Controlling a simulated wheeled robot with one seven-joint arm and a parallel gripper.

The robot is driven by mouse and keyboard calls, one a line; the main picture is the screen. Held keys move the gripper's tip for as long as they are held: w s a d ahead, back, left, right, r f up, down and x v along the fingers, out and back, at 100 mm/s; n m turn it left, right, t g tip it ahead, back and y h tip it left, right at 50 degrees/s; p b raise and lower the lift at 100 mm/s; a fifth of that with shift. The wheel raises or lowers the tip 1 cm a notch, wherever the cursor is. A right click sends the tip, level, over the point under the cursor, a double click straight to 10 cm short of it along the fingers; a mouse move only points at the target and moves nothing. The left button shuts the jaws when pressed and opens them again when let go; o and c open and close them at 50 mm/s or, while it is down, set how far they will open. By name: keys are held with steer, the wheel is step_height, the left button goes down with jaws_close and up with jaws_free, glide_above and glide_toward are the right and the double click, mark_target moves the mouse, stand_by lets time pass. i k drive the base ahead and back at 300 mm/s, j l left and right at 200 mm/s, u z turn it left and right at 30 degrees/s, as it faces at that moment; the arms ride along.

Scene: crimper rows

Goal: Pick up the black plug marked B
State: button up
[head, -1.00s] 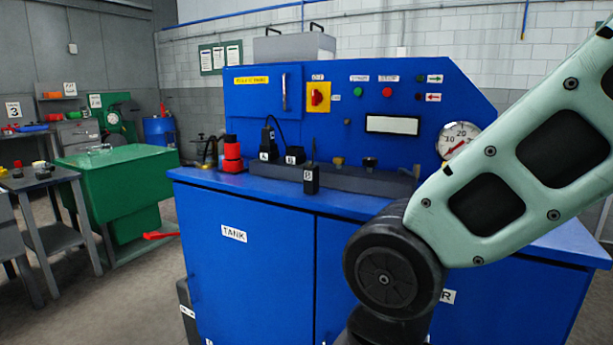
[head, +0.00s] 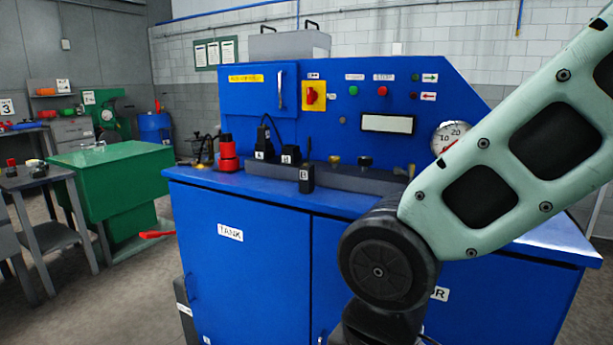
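A black plug (head: 306,180) with a small white label that looks like B stands upright on the top of the blue cabinet (head: 258,255), in front of the dark grey block (head: 345,178). A thin black stem rises from its top. Just behind it to the left is a smaller black piece (head: 290,150) with a label too small to read surely. Left of that, a black piece marked A (head: 263,140) has a cable running from it. My arm crosses the right side of the view; my gripper is out of view, so its state is hidden.
A red cylinder with a black top (head: 228,155) stands left of the plugs. The blue panel (head: 350,85) with a gauge (head: 449,137) rises behind.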

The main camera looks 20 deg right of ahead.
mark_target(306, 171)
steer(key=j+z, duration=0.1)
steer(key=z, duration=0.5)
steer(key=i+j+z, duration=0.25)
steer(key=j, duration=0.15)
steer(key=j+z, duration=0.55)
steer(key=j, duration=0.3)
